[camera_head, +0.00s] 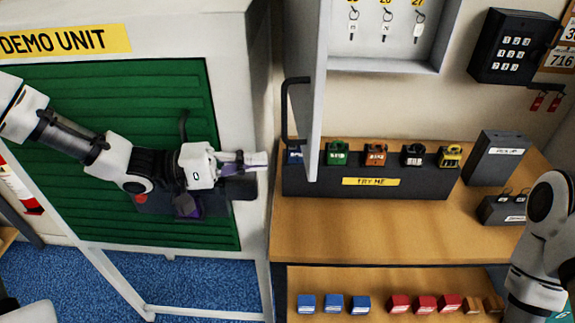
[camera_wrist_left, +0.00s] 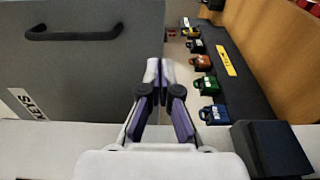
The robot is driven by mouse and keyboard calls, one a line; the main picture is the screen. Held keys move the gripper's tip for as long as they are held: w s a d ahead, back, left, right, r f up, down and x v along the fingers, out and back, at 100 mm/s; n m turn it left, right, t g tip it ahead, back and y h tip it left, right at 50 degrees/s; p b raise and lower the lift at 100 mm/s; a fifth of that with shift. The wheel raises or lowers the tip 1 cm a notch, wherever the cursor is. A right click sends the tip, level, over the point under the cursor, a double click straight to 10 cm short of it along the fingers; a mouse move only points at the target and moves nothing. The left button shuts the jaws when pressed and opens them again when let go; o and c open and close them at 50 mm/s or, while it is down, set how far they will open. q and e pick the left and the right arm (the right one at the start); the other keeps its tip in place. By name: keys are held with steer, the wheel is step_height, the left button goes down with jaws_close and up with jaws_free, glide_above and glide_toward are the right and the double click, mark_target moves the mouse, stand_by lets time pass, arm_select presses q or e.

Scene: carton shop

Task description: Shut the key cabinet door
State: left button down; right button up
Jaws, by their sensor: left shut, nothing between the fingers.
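The key cabinet (camera_head: 437,64) is on the back wall, with keys hanging inside. Its grey door (camera_head: 316,100) stands open, seen nearly edge-on, sticking out towards me from the cabinet's left side. The door's black handle (camera_head: 292,112) is on its left, outer face. In the left wrist view the door (camera_wrist_left: 90,75) fills the left side, with a KEYS label and the handle (camera_wrist_left: 75,34). My left gripper (camera_head: 262,160) is shut and empty, left of and a little below the handle. Its closed fingertips (camera_wrist_left: 160,68) appear beside the door's edge.
A padlock stand (camera_head: 370,188) with several coloured padlocks is on the wooden shelf below the door. The green-shuttered demo unit (camera_head: 130,85) is behind my left arm. A black keypad box (camera_head: 512,45) is on the wall at right. Small coloured boxes line the lower shelf.

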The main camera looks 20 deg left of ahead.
mark_target(304, 159)
arm_select(q)
steer(key=x, duration=0.5)
steer(key=shift+d+r+p, duration=0.1)
steer(key=shift+d+p, duration=0.15)
steer(key=shift+p, duration=0.05)
steer(key=shift+w+d, duration=0.2)
steer(key=shift+d, duration=0.1)
steer(key=shift+d, duration=0.1)
